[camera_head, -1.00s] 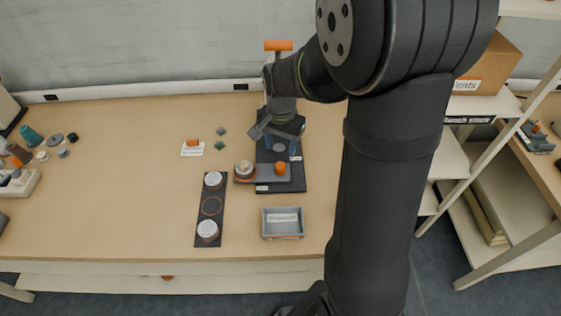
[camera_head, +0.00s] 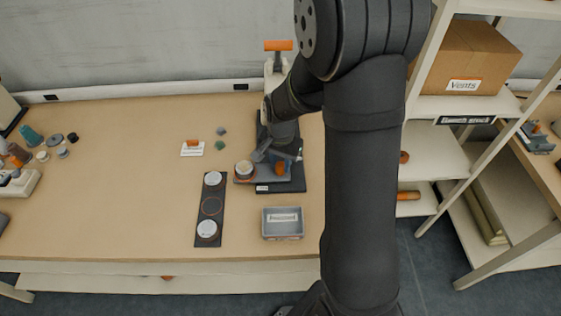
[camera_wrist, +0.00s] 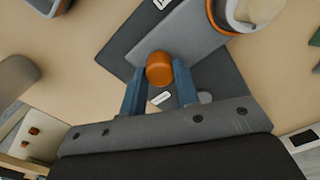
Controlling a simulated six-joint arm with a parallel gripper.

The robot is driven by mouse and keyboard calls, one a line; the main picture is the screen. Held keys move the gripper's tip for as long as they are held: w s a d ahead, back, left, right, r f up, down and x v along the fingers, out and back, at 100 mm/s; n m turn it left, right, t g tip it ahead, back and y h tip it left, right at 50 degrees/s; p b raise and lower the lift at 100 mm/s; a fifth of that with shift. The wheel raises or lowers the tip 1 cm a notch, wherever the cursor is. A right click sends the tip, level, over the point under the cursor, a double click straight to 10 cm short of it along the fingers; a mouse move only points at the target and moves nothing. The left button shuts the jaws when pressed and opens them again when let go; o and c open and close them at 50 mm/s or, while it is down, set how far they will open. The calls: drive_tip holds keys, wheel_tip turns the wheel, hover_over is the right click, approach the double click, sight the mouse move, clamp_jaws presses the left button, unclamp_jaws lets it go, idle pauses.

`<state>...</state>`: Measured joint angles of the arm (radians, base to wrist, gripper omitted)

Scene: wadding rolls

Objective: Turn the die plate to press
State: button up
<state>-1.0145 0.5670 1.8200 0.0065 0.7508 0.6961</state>
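The die plate (camera_head: 262,179) is a grey bar on the dark press base (camera_head: 292,187). An orange knob (camera_head: 281,168) stands on it, and a round die holding a pale piece (camera_head: 244,168) sits at its left end. In the wrist view the orange knob (camera_wrist: 159,69) lies between the tips of my gripper (camera_wrist: 159,88). The two blue fingers are apart, one on each side, and I cannot tell whether they touch it. The die plate (camera_wrist: 185,35) runs from the knob toward the die (camera_wrist: 225,14) at the upper right.
The press's orange handle (camera_head: 278,45) stands behind my wrist. A dark strip (camera_head: 205,241) with two white-topped pieces lies to the left, and a grey tray (camera_head: 283,236) stands in front. The table's left middle is clear.

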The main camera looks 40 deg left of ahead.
clamp_jaws()
drive_tip(key=shift+m, duration=6.7)
drive_tip(key=shift+r+m, duration=0.1)
drive_tip(key=shift+m, duration=2.3)
